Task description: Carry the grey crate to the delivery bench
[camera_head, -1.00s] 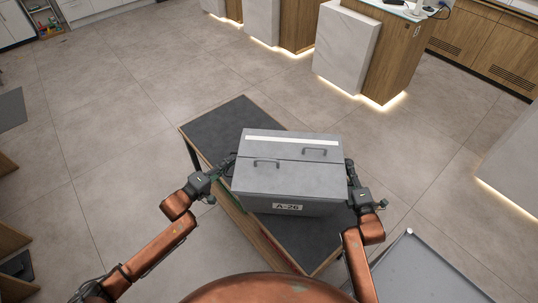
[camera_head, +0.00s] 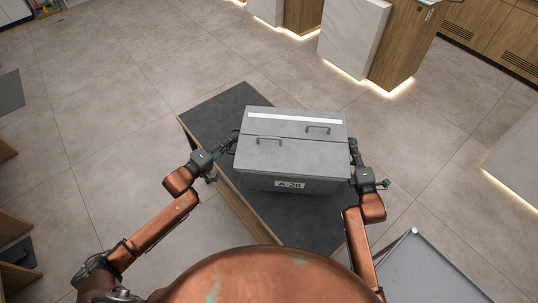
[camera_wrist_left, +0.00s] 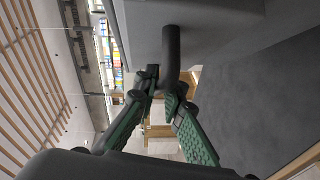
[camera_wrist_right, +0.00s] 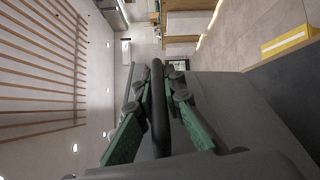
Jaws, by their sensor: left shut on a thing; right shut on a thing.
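The grey crate (camera_head: 292,153), with a two-part lid, two lid handles and an "A-26" label, is level over the dark-topped bench (camera_head: 215,112) in the head view. I cannot tell whether its base touches the bench top. My left gripper (camera_head: 231,144) is shut on the dark handle (camera_wrist_left: 171,45) at the crate's left side. My right gripper (camera_head: 354,151) is shut on the dark handle (camera_wrist_right: 160,105) at its right side. The crate's base and far side are hidden. I cannot tell whether this bench is the delivery bench.
A grey flat surface with a raised rim (camera_head: 430,272) stands close at the lower right. White-and-wood counters (camera_head: 355,38) stand at the back right, and a pale block (camera_head: 515,160) at the right edge. Open tiled floor (camera_head: 110,110) lies left and beyond the bench.

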